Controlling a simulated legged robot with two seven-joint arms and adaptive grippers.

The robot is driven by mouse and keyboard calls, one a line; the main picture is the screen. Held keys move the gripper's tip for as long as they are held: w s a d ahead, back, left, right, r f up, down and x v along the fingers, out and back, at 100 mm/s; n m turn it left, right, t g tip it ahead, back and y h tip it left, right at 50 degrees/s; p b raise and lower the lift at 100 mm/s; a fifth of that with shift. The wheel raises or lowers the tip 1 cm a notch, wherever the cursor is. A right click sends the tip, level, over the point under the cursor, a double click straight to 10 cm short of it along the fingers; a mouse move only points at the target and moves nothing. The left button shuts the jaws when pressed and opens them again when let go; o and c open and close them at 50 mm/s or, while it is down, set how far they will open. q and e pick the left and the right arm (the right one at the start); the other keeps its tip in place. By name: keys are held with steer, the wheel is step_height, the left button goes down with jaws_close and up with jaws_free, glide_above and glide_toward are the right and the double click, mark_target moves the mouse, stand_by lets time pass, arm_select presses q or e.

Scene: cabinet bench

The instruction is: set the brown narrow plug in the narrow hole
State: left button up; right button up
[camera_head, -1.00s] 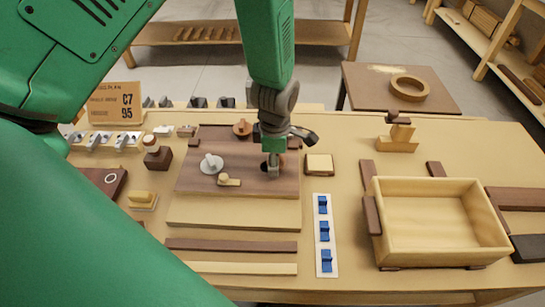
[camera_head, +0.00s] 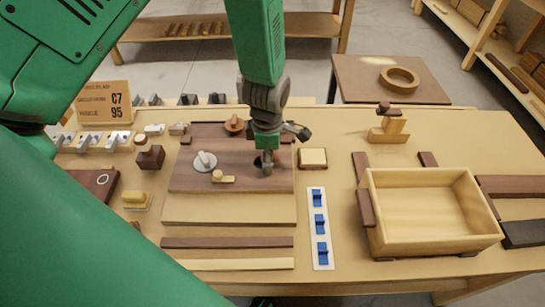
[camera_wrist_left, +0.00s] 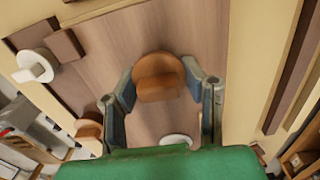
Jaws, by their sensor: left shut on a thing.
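My left gripper (camera_head: 267,166) is low over the dark brown board (camera_head: 282,182), near a dark opening in it. In the left wrist view, my left gripper (camera_wrist_left: 161,88) is shut on the brown plug (camera_wrist_left: 158,76), which has a rounded top and shows between the fingers. I cannot tell whether its lower end is in the hole; the gripper covers that spot. A round grey plug (camera_head: 204,161), a tan plug (camera_head: 222,177) and another orange-brown round plug (camera_head: 235,125) are on the board. My right gripper is not in view.
A cream-topped block (camera_head: 313,158) lies just right of the board. A white strip with blue pieces (camera_head: 331,258) is in front of that block, and an open wooden box (camera_head: 437,245) stands further right. Dark and pale strips lie in front of the board.

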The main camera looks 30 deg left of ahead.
mark_target(257, 163)
arm_select(q)
steer(key=shift+a+f, duration=0.25)
steer(key=shift+a, duration=1)
steer(key=shift+d+r, duration=0.2)
steer(key=shift+d, duration=0.5)
steer(key=shift+d+r, duration=0.1)
steer(key=shift+a, duration=0.6)
steer(key=shift+a+f, duration=0.3)
steer(key=shift+a, duration=0.6)
steer(key=shift+d+r, duration=0.15)
steer(key=shift+d, duration=0.2)
steer(key=shift+d+r, duration=0.1)
steer(key=shift+d, duration=0.1)
steer(key=shift+a+f, duration=0.2)
steer(key=shift+a, duration=0.55)
steer(key=shift+d, duration=0.7)
steer(key=shift+a+f, duration=0.2)
steer(key=shift+a, duration=0.05)
steer(key=o, duration=0.9)
steer(key=shift+a+f, duration=0.1)
steer(key=shift+a, duration=0.25)
steer(key=o, duration=0.4)
steer(key=shift+d, duration=0.45)
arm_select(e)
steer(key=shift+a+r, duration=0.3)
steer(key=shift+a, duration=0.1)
